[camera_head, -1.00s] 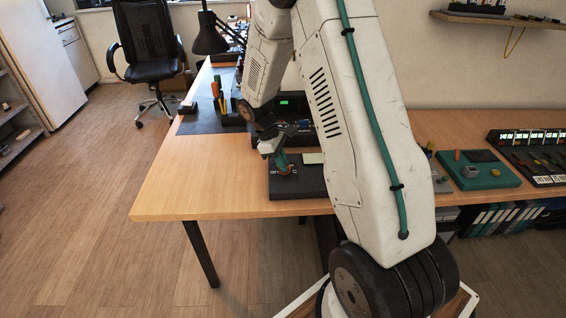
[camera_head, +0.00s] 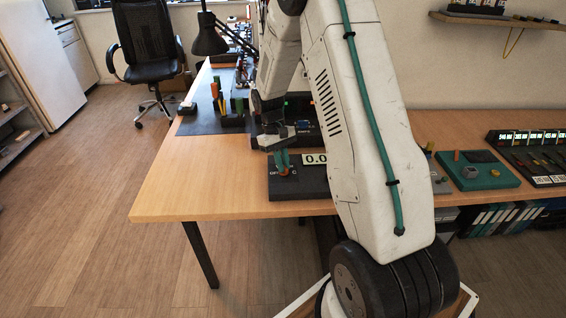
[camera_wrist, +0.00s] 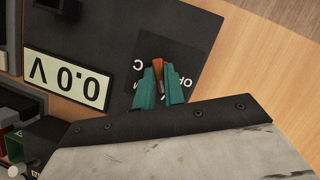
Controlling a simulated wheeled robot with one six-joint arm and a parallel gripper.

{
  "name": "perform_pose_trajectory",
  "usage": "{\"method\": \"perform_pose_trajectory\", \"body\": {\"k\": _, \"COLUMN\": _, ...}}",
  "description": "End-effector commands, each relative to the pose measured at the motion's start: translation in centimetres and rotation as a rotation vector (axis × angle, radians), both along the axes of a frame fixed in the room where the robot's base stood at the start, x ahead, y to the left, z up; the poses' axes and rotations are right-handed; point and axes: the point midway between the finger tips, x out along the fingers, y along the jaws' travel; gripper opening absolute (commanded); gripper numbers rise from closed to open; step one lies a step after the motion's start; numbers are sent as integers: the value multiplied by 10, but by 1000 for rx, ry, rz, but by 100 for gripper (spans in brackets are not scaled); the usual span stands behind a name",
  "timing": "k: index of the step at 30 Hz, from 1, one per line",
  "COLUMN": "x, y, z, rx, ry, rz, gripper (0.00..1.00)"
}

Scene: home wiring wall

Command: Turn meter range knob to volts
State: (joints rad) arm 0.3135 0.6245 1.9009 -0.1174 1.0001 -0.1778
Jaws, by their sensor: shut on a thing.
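The dark meter (camera_head: 312,184) lies on the wooden bench near its front edge. Its pale display (camera_wrist: 68,79) reads "0.0 V", upside down in the wrist view. The display also shows beside my arm in the head view (camera_head: 315,157). The orange-brown range knob (camera_wrist: 158,66) stands on a black dial plate with letters around it. My gripper (camera_wrist: 161,82) is shut on the knob, with one green fingertip on each side. In the head view my gripper (camera_head: 283,163) reaches down onto the meter. The fingers partly hide the dial lettering.
Dark equipment (camera_wrist: 48,138) stands close to the meter. A black desk lamp (camera_head: 208,40) and a tool holder (camera_head: 232,119) are at the back left. A green board (camera_head: 478,172) lies to the right. The bench's left front (camera_head: 200,185) is clear.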

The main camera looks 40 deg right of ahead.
Motion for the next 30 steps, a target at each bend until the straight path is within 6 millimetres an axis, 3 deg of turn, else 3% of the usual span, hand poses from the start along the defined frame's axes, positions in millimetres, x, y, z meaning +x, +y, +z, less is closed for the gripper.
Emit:
{"method": "perform_pose_trajectory", "body": {"k": 15, "x": 0, "y": 0, "z": 0, "rx": 1, "ry": 1, "rz": -19, "gripper": 0}}
{"method": "perform_pose_trajectory", "body": {"k": 16, "x": 0, "y": 0, "z": 0, "rx": 0, "ry": 1, "rz": -18, "gripper": 16}}
{"method": "perform_pose_trajectory", "body": {"k": 18, "x": 0, "y": 0, "z": 0, "rx": 0, "ry": 1, "rz": -18, "gripper": 33}}
{"method": "perform_pose_trajectory", "body": {"k": 26, "x": 0, "y": 0, "z": 0, "rx": 0, "ry": 0, "rz": -17, "gripper": 33}}
{"method": "perform_pose_trajectory", "body": {"k": 30, "x": 5, "y": -1, "z": 10, "rx": -1, "ry": -2, "rz": -18, "gripper": 33}}
